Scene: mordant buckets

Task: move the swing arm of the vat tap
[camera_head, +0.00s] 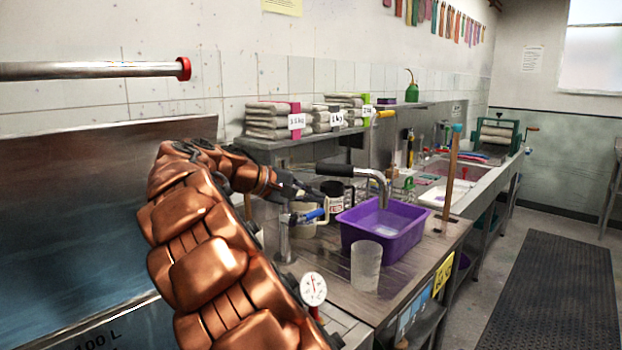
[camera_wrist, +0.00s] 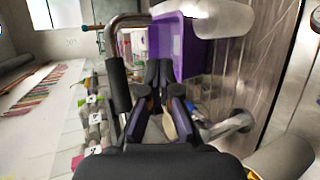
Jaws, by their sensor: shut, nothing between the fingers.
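The swing arm of the vat tap (camera_head: 368,174) is a bent chrome pipe with a black sleeve, its curved end over a purple tub (camera_head: 372,245). In the wrist view the swing arm (camera_wrist: 118,84) stands left of my fingers, its chrome bend at the top. My gripper (camera_head: 316,194) is shut and empty, just below and left of the black sleeve in the head view. The shut fingers also show in the wrist view (camera_wrist: 159,72), apart from the sleeve. A blue lever (camera_head: 314,214) sits below my gripper. Where the pipe joins the tap is hidden.
A steel vat (camera_head: 75,215) fills the left. A wooden stick (camera_head: 450,170) rises right of the tub. A shelf (camera_head: 300,141) with wrapped bundles is behind. The aisle right is free.

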